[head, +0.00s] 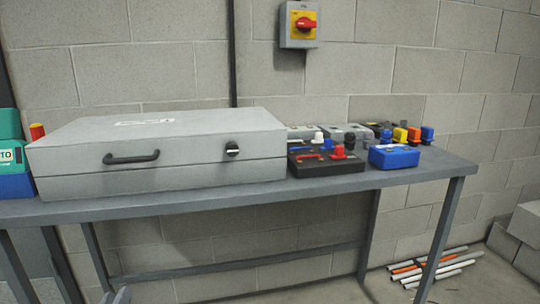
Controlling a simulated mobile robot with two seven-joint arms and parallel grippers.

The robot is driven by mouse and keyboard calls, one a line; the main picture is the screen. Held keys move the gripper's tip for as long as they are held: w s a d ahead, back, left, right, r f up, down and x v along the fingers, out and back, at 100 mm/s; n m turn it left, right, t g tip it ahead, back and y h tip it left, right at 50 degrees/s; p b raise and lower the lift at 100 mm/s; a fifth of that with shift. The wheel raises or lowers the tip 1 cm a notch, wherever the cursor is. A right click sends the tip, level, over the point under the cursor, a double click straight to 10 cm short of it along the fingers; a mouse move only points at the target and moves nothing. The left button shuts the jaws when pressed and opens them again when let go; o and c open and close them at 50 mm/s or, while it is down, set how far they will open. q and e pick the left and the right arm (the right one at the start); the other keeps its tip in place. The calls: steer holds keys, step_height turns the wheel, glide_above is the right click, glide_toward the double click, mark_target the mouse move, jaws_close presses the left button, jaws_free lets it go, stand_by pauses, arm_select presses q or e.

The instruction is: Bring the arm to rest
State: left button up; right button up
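Only a small grey tip of my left gripper (117,297) shows, at the bottom edge of the head view, left of centre. It is low in front of the grey bench (300,196) and apart from it. Too little of it shows to tell whether it is open or shut, and no held thing can be seen. The rest of my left arm is out of the picture. My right gripper is not in view.
A closed grey case (200,155) lies on the bench. Right of it are a black box (326,167), a blue box (394,157) and several coloured parts. A red-and-yellow switch (302,24) is on the wall. Several rods (435,267) lie on the floor.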

arm_select(q)
steer(key=s+d+f+n+g+h, duration=0.35)
steer(key=s+d+f+n, duration=0.35)
steer(key=n, duration=0.7)
steer(key=s+d+f+n+g+h, duration=0.2)
steer(key=s+d+f+n+g, duration=0.35)
steer(key=n, duration=0.75)
step_height(320, 180, up, 13)
steer(key=s+a+t+y+p, duration=0.1)
steer(key=s+t+p, duration=0.1)
steer(key=p, duration=1.7)
steer(key=shift+n, duration=0.4)
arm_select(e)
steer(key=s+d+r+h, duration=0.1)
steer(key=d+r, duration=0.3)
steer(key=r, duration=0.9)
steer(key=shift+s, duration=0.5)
arm_select(q)
steer(key=shift+f, duration=0.1)
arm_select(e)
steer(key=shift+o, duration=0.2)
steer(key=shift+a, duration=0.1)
